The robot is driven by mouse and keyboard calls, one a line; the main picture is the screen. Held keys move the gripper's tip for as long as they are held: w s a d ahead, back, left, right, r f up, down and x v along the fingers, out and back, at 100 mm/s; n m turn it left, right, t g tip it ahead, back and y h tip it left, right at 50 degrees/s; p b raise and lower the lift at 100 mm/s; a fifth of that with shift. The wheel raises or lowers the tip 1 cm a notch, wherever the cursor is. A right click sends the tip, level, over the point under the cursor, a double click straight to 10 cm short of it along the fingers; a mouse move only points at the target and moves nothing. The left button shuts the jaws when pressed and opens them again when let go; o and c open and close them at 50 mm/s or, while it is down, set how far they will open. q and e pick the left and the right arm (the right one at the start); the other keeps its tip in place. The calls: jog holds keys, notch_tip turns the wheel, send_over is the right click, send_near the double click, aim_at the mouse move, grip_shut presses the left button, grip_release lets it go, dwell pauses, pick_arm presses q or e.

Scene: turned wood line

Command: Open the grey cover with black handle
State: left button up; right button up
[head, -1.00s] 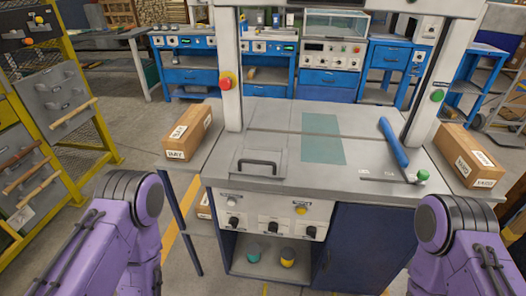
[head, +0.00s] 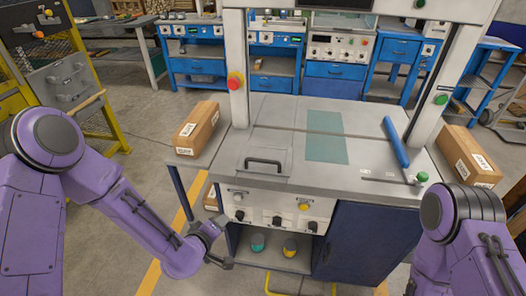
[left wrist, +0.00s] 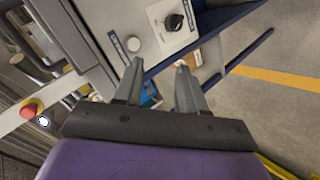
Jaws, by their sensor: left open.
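The grey cover (head: 284,156) lies flat and closed on the front left of the grey workbench top. Its black handle (head: 264,161) stands up from it as a low bar. My left gripper (head: 226,244) is in front of the bench, lower than the cover and to its left, near the front control panel. It is open and touches nothing that I can see. In the left wrist view the two fingers (left wrist: 160,66) are apart with nothing between them. A dark bar that looks like the handle (left wrist: 38,55) shows at the upper left there. My right gripper is out of view.
The front panel (head: 270,207) has knobs and buttons. A cardboard box (head: 197,128) stands left of the cover, another (head: 468,155) at the right. A post with a red button (head: 236,81) rises behind the cover.

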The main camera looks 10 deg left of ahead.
pick_arm(q)
jog(key=w+d+r+n+t+h, duration=0.1)
jog(key=w+d+r+t+h, duration=0.15)
jog(key=w+r, duration=0.55)
jog(key=n+t+h, duration=0.1)
jog(key=n+h, duration=0.1)
jog(key=h, duration=0.1)
send_near(262, 161)
jog(key=shift+y, duration=0.25)
jog(key=p+x, duration=0.2)
jog(key=x, duration=0.8)
jog(key=shift+w+d+f, duration=0.1)
jog(key=shift+w+d, duration=0.1)
grip_shut()
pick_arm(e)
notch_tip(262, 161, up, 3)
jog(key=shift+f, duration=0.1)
